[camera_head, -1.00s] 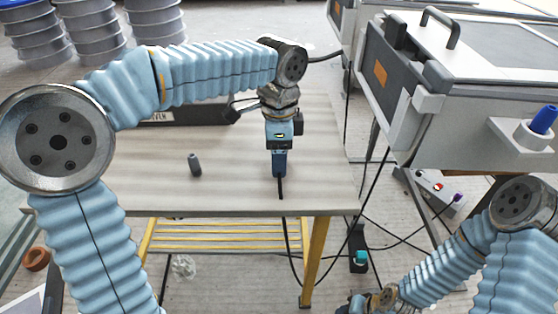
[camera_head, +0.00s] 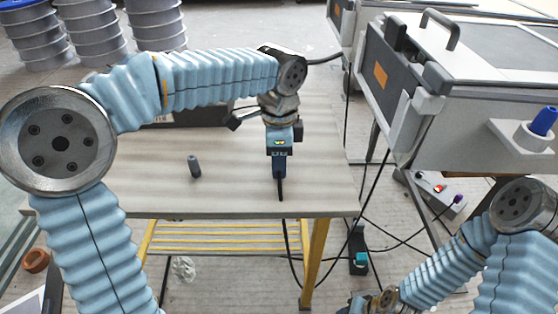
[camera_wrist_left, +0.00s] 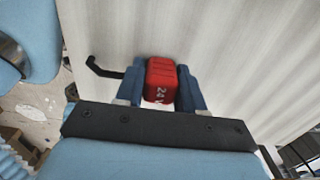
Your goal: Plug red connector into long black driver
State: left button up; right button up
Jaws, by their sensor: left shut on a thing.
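The red connector (camera_wrist_left: 160,80), marked 24 V, sits between the blue fingers of my left gripper (camera_wrist_left: 160,88) in the left wrist view. My left gripper (camera_head: 280,172) is shut on it, over the front right part of the table; the fingers hide the connector in the head view. A black cable (camera_head: 281,190) hangs below the fingers and over the front edge. A dark long box (camera_head: 190,115), perhaps the black driver, lies at the back of the table, mostly hidden behind my left arm. My right gripper does not show; only its arm is at the lower right.
A small dark cylinder (camera_head: 194,166) stands on the table (camera_head: 120,185), left of my left gripper. Bare tabletop lies between them. A big grey case (camera_head: 470,110) stands to the right, with a blue-topped piece (camera_head: 543,122) on its bracket. Cables hang between table and case.

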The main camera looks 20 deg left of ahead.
pick_arm(q)
jog(key=shift+r, duration=0.1)
jog(key=shift+r, duration=0.55)
notch_tip(320, 180, up, 2)
jog(key=shift+d+r, duration=0.15)
jog(key=shift+r, duration=0.05)
jog(key=s+d+r+p, duration=0.1)
jog(key=s+d+r, duration=0.6)
jog(key=d+r, duration=0.2)
jog(key=d, duration=0.2)
jog(key=shift+d+r, duration=0.2)
jog(key=shift+d, duration=0.15)
jog(key=shift+s, duration=0.1)
